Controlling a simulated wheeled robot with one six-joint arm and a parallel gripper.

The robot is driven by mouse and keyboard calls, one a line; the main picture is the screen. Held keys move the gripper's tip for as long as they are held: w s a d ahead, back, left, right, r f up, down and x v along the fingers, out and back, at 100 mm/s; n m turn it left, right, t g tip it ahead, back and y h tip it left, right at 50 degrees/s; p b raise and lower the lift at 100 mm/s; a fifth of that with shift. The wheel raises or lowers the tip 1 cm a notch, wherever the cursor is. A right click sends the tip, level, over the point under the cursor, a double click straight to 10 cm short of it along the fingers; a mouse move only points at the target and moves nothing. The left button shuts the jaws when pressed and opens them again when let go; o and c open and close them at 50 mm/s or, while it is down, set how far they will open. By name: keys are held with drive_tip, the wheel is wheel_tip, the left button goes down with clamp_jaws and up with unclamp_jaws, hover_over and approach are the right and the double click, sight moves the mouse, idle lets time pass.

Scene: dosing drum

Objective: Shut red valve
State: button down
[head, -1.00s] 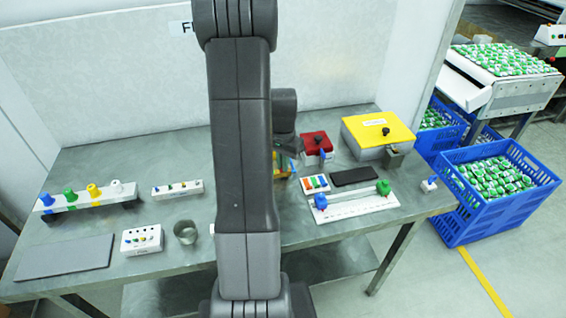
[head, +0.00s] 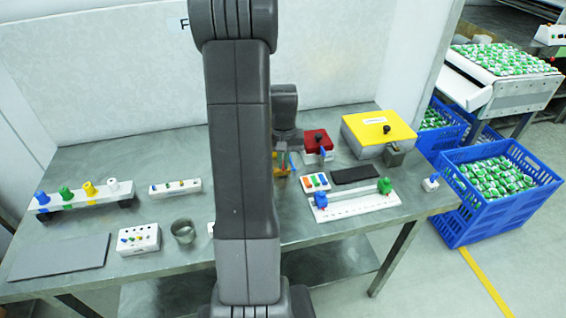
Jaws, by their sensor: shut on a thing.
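I cannot pick out a red valve for certain. A red-lidded box (head: 317,139) with a black knob and a blue handle (head: 323,154) stands right of my arm. My gripper (head: 284,158) points down just left of that box, beside a yellow-orange object (head: 281,168) that my arm partly hides. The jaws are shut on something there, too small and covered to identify. A white strip at the left carries blue (head: 42,197), green (head: 67,194), yellow (head: 89,188) and white (head: 112,185) knobs.
A yellow-lidded box (head: 380,128) stands at the back right. In front lie a dark pad (head: 355,174) and a white rail (head: 352,204) with blue and green knobs. A metal cup (head: 183,232) and a grey mat (head: 58,257) are at left. My arm hides the table's middle.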

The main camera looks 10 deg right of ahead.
drive_tip(key=shift+n, duration=1.2)
drive_tip(key=c, duration=1.6)
unclamp_jaws()
wheel_tip(320, 180, up, 14)
drive_tip(key=shift+b, duration=0.45)
